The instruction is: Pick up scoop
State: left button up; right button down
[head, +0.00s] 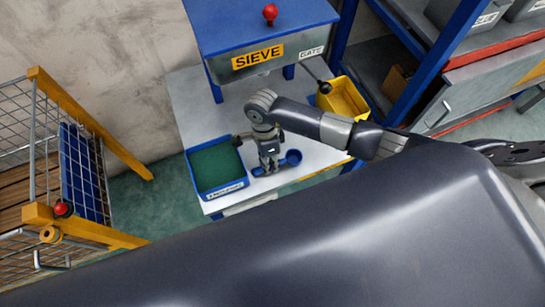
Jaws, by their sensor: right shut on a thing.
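The blue scoop (293,157) is at the front middle of the white table, with its round bowl to the right of my gripper. More blue shows at the fingertips on the left. My right gripper (268,171) points down and is shut on the scoop; the fingers partly hide it. I cannot tell whether the scoop touches the table. My left gripper is not in view.
A blue tray with a green inside (241,180) stands close left of the gripper. A blue SIEVE machine (215,70) is behind, with a yellow bin (356,98) at its right. A wire cage (100,185) stands left. My dark body fills the foreground.

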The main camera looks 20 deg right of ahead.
jog(key=shift+r, duration=0.35)
notch_tip(320, 180, up, 2)
jog(key=shift+r+b, duration=0.15)
jog(key=shift+b, duration=0.4)
jog(key=s+d+b, duration=0.2)
jog(key=s+d, duration=0.2)
jog(key=d, duration=0.2)
jog(key=s+d+r+b, duration=0.1)
jog(key=s+d, duration=0.3)
jog(key=d, duration=0.3)
jog(key=shift+s+d+r+b, duration=0.25)
jog(key=shift+s+b, duration=0.1)
